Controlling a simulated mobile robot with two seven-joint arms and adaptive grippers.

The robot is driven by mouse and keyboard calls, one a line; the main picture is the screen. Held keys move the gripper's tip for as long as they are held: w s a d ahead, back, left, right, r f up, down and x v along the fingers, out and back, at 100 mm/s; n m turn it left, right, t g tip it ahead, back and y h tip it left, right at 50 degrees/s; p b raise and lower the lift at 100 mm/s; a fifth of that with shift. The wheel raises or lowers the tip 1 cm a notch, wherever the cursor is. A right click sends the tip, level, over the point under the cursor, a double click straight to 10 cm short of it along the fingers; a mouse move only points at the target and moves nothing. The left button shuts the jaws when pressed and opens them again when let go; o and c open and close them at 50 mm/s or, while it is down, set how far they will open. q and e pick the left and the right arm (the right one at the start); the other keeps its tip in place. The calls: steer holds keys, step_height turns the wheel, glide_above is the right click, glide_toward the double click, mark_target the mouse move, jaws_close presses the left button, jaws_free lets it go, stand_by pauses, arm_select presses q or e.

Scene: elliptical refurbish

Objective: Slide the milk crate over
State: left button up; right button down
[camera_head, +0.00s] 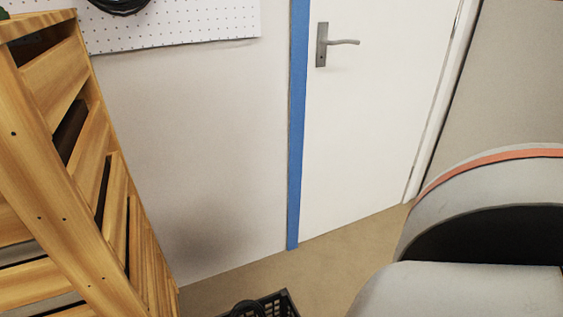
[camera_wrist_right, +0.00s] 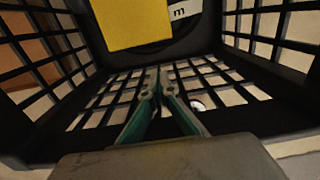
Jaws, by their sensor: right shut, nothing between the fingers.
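The black milk crate (camera_head: 288,303) is on the tan floor at the bottom edge of the head view, mostly cut off. In the right wrist view its grid walls (camera_wrist_right: 40,72) surround the picture on several sides. My right gripper (camera_wrist_right: 158,80) has its green-and-grey fingers together, with nothing between them. The fingers appear in front of a crate grid panel; I cannot tell whether they touch it. A yellow block (camera_wrist_right: 130,22) and a dark item with a white label (camera_wrist_right: 182,11) are at the top of that view. My left gripper is not in view.
A slatted wooden shelf or crate stack (camera_head: 75,190) stands at the left. A white door (camera_head: 370,110) with a blue frame strip (camera_head: 297,130) is behind. Bare floor (camera_head: 325,270) lies right of the crate. My grey arm link fills the lower right.

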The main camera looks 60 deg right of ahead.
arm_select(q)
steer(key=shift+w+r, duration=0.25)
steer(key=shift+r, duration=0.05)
arm_select(e)
step_height(320, 180, up, 12)
stand_by(0.5)
